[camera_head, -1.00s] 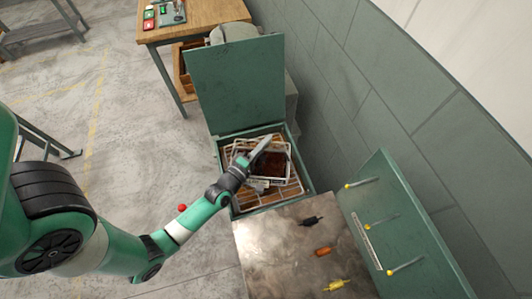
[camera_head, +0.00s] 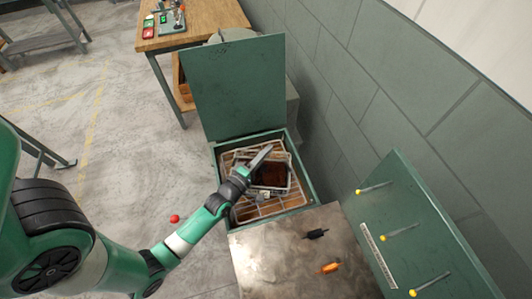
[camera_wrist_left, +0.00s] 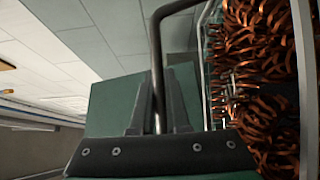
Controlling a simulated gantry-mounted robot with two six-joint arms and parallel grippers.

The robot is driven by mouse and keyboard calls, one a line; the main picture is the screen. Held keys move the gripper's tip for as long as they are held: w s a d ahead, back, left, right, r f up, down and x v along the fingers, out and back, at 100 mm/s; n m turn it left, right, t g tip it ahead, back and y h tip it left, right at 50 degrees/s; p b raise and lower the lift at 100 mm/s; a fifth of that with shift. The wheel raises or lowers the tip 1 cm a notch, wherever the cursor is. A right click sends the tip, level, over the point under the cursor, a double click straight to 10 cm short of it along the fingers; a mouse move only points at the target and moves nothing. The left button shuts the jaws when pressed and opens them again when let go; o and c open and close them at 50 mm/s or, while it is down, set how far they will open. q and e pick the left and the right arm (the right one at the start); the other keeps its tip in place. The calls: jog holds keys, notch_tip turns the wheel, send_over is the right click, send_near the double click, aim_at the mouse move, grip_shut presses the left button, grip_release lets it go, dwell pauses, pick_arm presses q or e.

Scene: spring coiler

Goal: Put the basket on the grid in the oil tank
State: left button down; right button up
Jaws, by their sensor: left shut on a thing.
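The oil tank (camera_head: 309,187) is a green box with its lid (camera_head: 237,90) standing open at the back. Inside it a light wire grid (camera_head: 245,211) shows around and in front of the basket. The basket (camera_head: 289,188) is a metal-framed box with a dark brown load, over the grid inside the tank opening. I cannot tell whether it touches the grid. My left gripper (camera_head: 262,156) is shut on the basket's handle; the thin bent rod (camera_wrist_left: 157,80) passes between its fingers in the left wrist view. Copper-coloured coils (camera_wrist_left: 262,75) fill the basket there. My right gripper is out of view.
A metal-topped bench (camera_head: 290,260) adjoins the tank's front, with a black piece (camera_head: 317,233) and an orange piece (camera_head: 330,268) on it. A green panel with yellow-tipped pegs (camera_head: 420,215) stands at right. A wooden table (camera_head: 205,22) stands behind; a wall runs along the right.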

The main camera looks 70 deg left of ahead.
pick_arm(q)
jog(key=c, duration=0.9)
grip_release()
jog(key=shift+f, duration=0.1)
jog(key=shift+r+p, duration=0.25)
jog(key=shift+p, duration=0.05)
jog(key=v, duration=1.2)
jog(key=shift+f+b, duration=0.1)
jog(key=shift+b, duration=0.25)
